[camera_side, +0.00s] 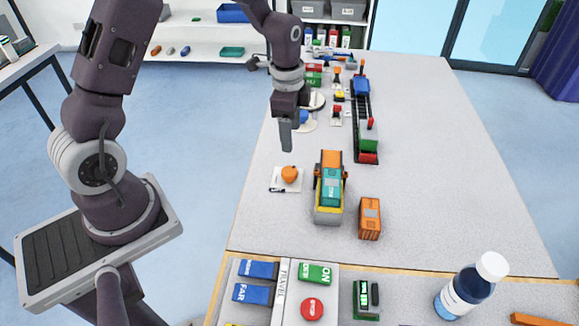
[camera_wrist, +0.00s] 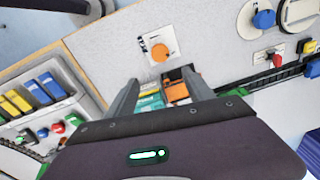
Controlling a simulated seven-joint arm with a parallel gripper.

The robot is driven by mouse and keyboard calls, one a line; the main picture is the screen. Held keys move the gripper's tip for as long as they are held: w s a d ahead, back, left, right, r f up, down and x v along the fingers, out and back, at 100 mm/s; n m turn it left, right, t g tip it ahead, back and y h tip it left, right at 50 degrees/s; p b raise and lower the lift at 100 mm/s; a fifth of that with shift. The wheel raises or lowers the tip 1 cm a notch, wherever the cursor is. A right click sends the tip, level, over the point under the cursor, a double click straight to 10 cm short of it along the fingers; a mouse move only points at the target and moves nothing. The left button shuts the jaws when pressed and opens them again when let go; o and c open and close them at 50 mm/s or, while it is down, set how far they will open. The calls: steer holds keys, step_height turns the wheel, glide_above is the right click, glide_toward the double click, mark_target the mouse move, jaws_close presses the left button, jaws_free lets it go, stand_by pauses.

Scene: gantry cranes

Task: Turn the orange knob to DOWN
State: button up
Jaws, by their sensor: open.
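The orange knob (camera_side: 290,174) sits on a small white plate (camera_side: 276,184) on the grey table, left of a toy truck. In the wrist view the knob (camera_wrist: 160,53) is above the fingertips in the picture, on its white plate (camera_wrist: 147,38) with small dark markings that I cannot read. My gripper (camera_side: 286,146) hangs above the table, behind and above the knob in the side view, not touching it. In the wrist view my gripper (camera_wrist: 161,82) has its two fingers spread apart with nothing held between them.
A toy truck (camera_side: 329,190) with a teal load and an orange container (camera_side: 369,218) stand right of the knob. A panel of buttons (camera_side: 312,308) and a bottle (camera_side: 471,288) are at the front. A toy train (camera_side: 368,140) and a blue knob (camera_wrist: 264,19) lie farther back.

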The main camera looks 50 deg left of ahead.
mark_target(290, 170)
steer(key=shift+m+g, duration=0.4)
steer(key=shift+m, duration=0.4)
steer(key=f, duration=0.9)
steer(key=a+f, duration=0.1)
steer(key=f, duration=0.3)
steer(key=shift+w+a+f, duration=0.1)
steer(key=shift+w+f, duration=0.2)
steer(key=shift+f, duration=0.05)
steer(key=shift+c, duration=0.4)
jaws_close()
